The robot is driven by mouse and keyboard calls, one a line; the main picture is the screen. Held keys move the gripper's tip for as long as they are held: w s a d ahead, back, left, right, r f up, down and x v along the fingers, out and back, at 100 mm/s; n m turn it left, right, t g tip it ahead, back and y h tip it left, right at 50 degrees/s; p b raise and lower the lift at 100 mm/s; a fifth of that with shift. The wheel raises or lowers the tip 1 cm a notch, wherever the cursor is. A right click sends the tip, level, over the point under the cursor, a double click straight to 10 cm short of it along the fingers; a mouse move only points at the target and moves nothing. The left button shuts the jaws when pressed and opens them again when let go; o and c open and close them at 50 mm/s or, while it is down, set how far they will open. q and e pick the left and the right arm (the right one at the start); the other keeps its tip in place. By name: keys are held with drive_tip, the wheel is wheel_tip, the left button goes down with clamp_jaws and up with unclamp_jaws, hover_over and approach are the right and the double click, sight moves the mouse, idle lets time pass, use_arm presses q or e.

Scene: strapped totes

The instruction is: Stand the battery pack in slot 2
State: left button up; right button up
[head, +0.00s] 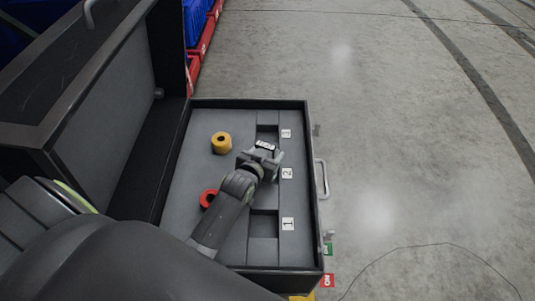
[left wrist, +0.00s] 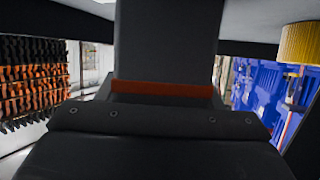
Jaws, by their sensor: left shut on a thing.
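My left gripper (head: 264,160) is over the right part of the open grey case, by the label 2 (head: 287,173). It is shut on the battery pack (head: 265,146), a small dark block with a pale marked top. Slot 2 is mostly hidden under the gripper and wrist, so I cannot tell whether the pack is above it or partly in it. In the left wrist view a dark upright block with an orange band (left wrist: 162,90) fills the middle, seemingly the held pack. My right gripper is not in view.
A yellow ring-like part (head: 221,143) and a red one (head: 208,198) stand on the case floor, the red one close to my forearm. Recesses by label 3 (head: 286,133) and label 1 (head: 288,224) look empty. The case's raised lid (head: 105,115) is at left.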

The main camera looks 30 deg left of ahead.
use_arm(q)
drive_tip(key=shift+f, duration=0.4)
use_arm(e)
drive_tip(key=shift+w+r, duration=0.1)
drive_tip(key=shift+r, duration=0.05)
use_arm(q)
drive_tip(key=o, duration=1.6)
drive_tip(key=shift+f, duration=0.1)
drive_tip(key=shift+o, duration=0.2)
drive_tip(key=r+p+v, duration=0.1)
drive_tip(key=p+v, duration=0.2)
drive_tip(key=v, duration=0.9)
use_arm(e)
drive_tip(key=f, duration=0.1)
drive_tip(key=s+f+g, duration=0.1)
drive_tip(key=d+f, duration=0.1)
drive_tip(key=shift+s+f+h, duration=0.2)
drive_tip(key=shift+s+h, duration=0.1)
